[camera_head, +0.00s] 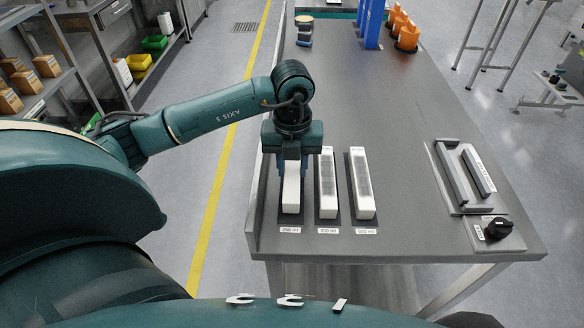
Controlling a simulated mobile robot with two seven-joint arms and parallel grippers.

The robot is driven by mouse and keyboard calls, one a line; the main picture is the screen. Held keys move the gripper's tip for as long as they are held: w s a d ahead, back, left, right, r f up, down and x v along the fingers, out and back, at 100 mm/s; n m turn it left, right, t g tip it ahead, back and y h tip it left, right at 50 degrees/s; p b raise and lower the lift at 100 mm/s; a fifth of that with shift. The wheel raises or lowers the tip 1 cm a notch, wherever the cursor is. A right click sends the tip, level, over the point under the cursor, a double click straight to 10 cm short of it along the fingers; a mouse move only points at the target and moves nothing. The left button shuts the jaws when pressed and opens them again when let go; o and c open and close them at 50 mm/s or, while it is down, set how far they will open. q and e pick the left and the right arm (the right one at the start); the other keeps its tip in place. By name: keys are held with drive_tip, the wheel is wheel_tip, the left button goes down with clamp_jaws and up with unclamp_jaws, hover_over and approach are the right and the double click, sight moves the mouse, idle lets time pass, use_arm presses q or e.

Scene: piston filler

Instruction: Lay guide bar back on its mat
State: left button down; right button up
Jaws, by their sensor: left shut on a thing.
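My left gripper (291,165) points down over the leftmost mat and is shut on a white guide bar (291,194). The bar lies lengthwise over the dark mat (290,219) labelled 250; whether it touches the mat I cannot tell. The gripper hides the bar's far end. Two more white bars with dark faces, the middle bar (327,182) and the right bar (362,183), lie on their own labelled mats to the right. My right gripper is not in view.
A grey fixture with two upright rails (466,175) stands at the table's right, with a black knob (498,228) in front. Blue posts (374,24) and orange items (407,36) stand at the back. The grey tabletop (405,110) between them is clear.

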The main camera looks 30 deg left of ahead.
sight(292, 171)
use_arm(q)
drive_tip(key=shift+f, duration=0.7)
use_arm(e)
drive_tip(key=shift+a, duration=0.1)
use_arm(q)
drive_tip(key=shift+f, duration=0.15)
drive_tip(key=c, duration=1.1)
unclamp_jaws()
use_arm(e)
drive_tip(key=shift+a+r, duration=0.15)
use_arm(q)
drive_tip(key=shift+o, duration=0.2)
drive_tip(key=shift+r, duration=0.2)
wheel_tip(292, 171, up, 12)
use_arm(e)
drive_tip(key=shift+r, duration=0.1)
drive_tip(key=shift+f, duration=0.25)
